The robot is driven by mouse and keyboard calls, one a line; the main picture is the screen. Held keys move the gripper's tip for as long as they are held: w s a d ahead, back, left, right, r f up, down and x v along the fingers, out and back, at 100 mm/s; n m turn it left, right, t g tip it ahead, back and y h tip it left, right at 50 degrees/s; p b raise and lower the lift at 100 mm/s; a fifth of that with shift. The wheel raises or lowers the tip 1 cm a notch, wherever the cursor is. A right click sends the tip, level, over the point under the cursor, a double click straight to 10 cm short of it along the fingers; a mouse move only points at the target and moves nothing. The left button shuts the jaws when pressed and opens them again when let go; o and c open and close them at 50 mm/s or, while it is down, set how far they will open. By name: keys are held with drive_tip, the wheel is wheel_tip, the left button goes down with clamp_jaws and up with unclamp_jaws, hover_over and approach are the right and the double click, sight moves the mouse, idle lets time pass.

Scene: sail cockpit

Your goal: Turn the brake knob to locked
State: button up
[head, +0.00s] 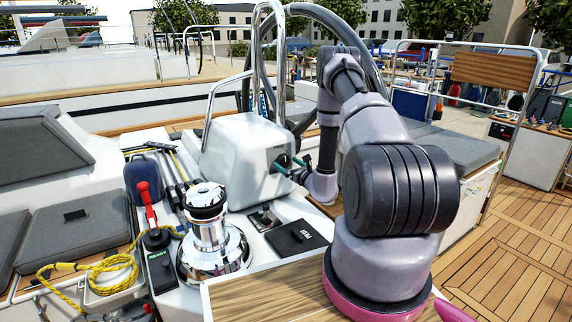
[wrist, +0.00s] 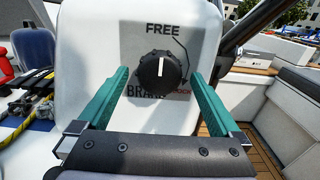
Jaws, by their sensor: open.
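The brake knob (wrist: 160,70) is round and black with a ribbed rim and a white pointer line standing near vertical. My gripper (wrist: 160,76) is open, with one teal finger on each side of the knob and a visible gap on both sides. In the head view my gripper (head: 293,167) is at the pedestal's face and partly hides the knob.
A chrome winch (head: 210,240) stands below and left of my gripper. A red-handled lever (head: 149,205) and a yellow rope (head: 105,268) lie further left. A black hatch panel (head: 295,237) is below my gripper. A metal rail (head: 215,95) arches over the pedestal.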

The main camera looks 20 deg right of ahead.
drive_tip(key=shift+w+a, duration=0.15)
drive_tip(key=shift+w, duration=0.5)
drive_tip(key=c, duration=1.3)
